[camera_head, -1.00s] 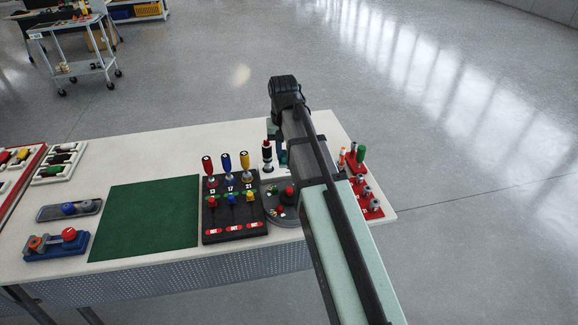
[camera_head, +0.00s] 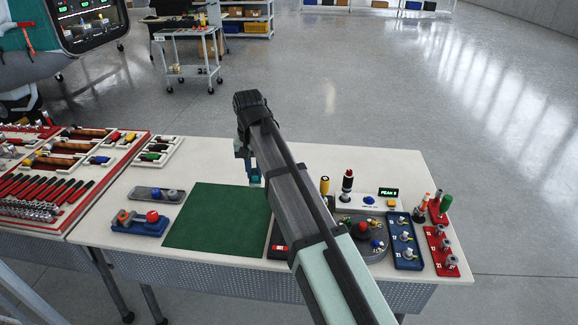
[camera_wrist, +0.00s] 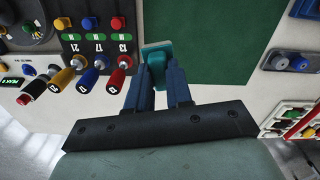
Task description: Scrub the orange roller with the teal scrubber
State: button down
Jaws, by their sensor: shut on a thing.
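My gripper (camera_head: 253,172) is above the right back part of the green mat in the head view. In the wrist view its two blue fingers (camera_wrist: 162,82) are shut on the teal scrubber (camera_wrist: 157,53), whose block shows at the fingertips. The scrubber also shows as a small teal patch (camera_head: 256,178) in the head view. The orange roller (camera_head: 124,216) sits at the left end of a blue base (camera_head: 140,227), left of the mat, well apart from my gripper. A red knob (camera_head: 152,216) stands on the same base.
The green mat (camera_head: 213,222) is bare. A grey tray (camera_head: 150,194) with blue and grey knobs lies behind the blue base. A panel with upright coloured-handled tools (camera_wrist: 98,45) stands beside the gripper. Red tool trays (camera_head: 60,180) fill the far left.

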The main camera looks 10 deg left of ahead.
jog(key=s+a+f+n, duration=0.1)
jog(key=s+a+n, duration=0.15)
jog(key=a, duration=1.25)
jog(key=s+a+f+n, duration=0.2)
jog(key=s+a, duration=0.1)
jog(key=a, duration=1.3)
jog(key=s+a+f+n, duration=0.1)
jog(key=s+a+n, duration=0.15)
jog(key=a, duration=1.25)
jog(key=shift+s+f, duration=0.1)
jog(key=shift+f, duration=3.15)
jog(key=shift+d+f, duration=0.75)
jog(key=shift+f, duration=0.25)
jog(key=shift+d, duration=1.45)
jog(key=a, duration=0.4)
jog(key=shift+a, duration=0.2)
notch_tip(320, 180, up, 8)
jog(key=shift+r, duration=0.2)
jog(key=shift+d, duration=0.1)
